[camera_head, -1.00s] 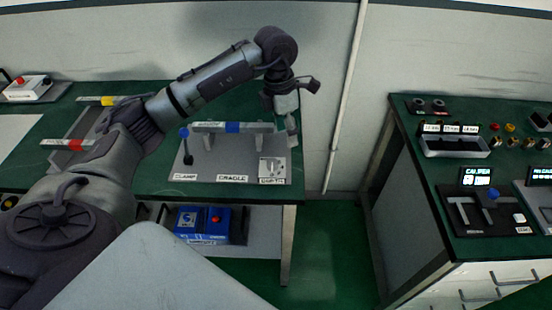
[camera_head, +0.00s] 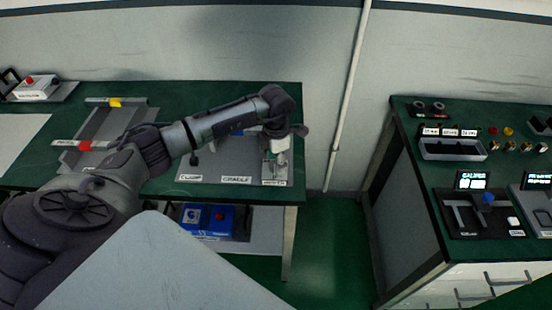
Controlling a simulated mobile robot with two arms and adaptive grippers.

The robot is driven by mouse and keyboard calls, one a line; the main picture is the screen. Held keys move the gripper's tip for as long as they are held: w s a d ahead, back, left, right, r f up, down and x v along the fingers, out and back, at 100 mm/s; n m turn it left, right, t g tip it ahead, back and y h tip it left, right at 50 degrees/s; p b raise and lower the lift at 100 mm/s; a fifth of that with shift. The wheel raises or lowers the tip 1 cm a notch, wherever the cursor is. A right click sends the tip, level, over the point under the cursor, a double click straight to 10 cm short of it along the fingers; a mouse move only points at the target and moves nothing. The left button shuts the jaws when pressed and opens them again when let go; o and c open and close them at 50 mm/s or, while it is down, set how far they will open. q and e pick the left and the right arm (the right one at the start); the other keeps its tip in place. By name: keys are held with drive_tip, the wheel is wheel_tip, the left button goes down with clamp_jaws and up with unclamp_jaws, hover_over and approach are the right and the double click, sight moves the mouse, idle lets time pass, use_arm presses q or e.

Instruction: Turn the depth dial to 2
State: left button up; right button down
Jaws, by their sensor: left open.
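My left gripper (camera_head: 278,158) reaches down at the right end of the grey fixture plate (camera_head: 213,168) on the left green bench. It is open, with its fingers at the small light depth dial panel (camera_head: 275,174). The gripper covers most of this panel, so the dial and its setting cannot be read. I cannot tell whether the fingers touch the dial. A label sits at the panel's front edge. My right gripper is not in view.
CLAMP and CRADLE labels (camera_head: 236,180) lie left of the dial panel. My arm hides much of the cradle. A blue box (camera_head: 208,221) stands on the shelf below. A second bench (camera_head: 395,180) with controls stands right, beyond a floor gap. A pipe (camera_head: 348,95) runs up the wall.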

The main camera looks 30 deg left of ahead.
use_arm(q)
drive_tip(key=shift+f, duration=0.35)
clamp_jaws()
drive_tip(key=shift+n, duration=0.4)
drive_tip(key=n+b, duration=0.2)
drive_tip(key=n, duration=0.1)
drive_tip(key=shift+a+n, duration=0.1)
drive_tip(key=shift+n, duration=0.2)
drive_tip(key=shift+a+r+n+b, duration=0.1)
drive_tip(key=shift+n+b, duration=0.45)
drive_tip(key=shift+n, duration=1.65)
drive_tip(key=shift+w, duration=0.1)
